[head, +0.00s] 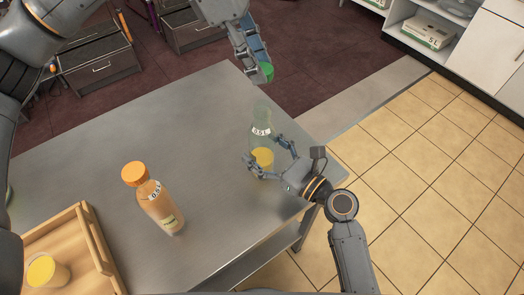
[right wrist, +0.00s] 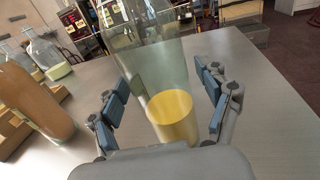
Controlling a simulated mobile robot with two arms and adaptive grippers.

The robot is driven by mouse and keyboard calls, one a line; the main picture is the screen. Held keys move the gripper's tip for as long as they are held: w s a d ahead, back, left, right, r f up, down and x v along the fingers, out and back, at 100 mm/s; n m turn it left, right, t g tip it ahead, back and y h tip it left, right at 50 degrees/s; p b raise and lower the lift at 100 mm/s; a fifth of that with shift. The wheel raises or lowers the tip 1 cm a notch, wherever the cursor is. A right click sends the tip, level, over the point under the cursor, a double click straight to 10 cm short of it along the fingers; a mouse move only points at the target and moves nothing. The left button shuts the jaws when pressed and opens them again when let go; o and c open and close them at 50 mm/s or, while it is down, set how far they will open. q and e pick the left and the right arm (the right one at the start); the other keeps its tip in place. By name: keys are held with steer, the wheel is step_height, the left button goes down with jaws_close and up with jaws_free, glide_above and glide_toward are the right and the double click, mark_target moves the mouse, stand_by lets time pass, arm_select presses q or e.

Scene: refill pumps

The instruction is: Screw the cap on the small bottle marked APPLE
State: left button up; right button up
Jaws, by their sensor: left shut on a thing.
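The word APPLE is not readable. My left gripper (head: 258,66) is shut on a green cap (head: 267,72), held above and apart from the bottle. My right gripper (head: 268,150) is open, its fingers on both sides of the bottle's lower part, with gaps seen in the right wrist view (right wrist: 165,88).
An orange-filled bottle (head: 158,205) with an orange cap stands left of the clear one. A wooden tray (head: 96,240) at the front left holds a yellow-marked container (head: 46,271). The table (head: 195,115) between and behind them is free.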

jaws_close()
arm_select(q)
glide_above(268, 114)
steer(key=w+a, duration=0.1)
steer(key=a, duration=0.1)
steer(key=shift+f, duration=2.5)
steer(key=shift+f, duration=0.9)
steer(key=shift+f, duration=0.55)
